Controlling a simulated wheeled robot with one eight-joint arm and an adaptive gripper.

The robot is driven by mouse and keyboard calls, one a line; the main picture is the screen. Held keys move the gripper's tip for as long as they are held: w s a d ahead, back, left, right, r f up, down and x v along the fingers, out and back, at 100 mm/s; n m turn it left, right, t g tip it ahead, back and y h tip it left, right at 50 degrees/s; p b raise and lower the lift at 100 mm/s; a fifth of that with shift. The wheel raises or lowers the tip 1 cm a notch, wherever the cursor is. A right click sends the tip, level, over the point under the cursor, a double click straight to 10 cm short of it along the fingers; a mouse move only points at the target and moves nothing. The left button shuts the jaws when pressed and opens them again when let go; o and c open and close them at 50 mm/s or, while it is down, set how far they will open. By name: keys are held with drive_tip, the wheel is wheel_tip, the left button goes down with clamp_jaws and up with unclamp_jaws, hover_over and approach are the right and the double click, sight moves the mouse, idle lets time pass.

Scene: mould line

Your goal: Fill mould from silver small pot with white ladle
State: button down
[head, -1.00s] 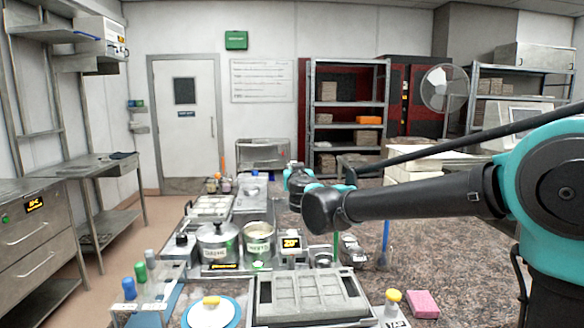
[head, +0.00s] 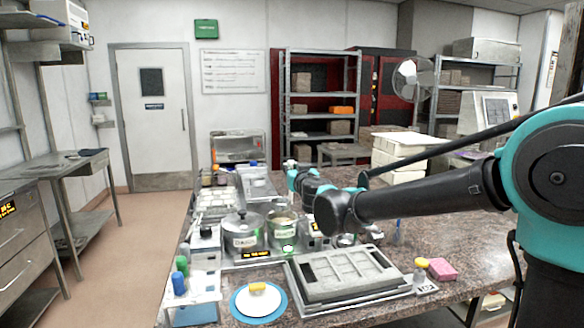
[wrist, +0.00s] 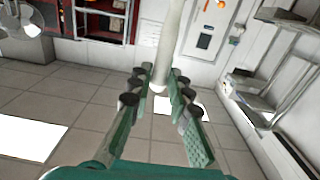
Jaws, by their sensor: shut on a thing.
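The grey mould (head: 348,272), with several rectangular cavities, lies in a shallow metal tray at the table's front. The ladle's bowl is not visible. In the head view my arm reaches left over the table behind the pots, and the fingers are hidden there.
A white dish with a yellow knob (head: 257,300) on a blue mat, a pink block (head: 441,269) and a yellow-capped shaker (head: 421,272) lie near the front edge. Blue and green bottles (head: 181,272) stand at left. Open floor lies left of the table.

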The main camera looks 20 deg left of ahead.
sight(291, 197)
drive_tip(key=shift+f, duration=5.4)
wheel_tip(291, 197, up, 10)
drive_tip(key=shift+r, duration=0.25)
drive_tip(key=shift+d, duration=0.15)
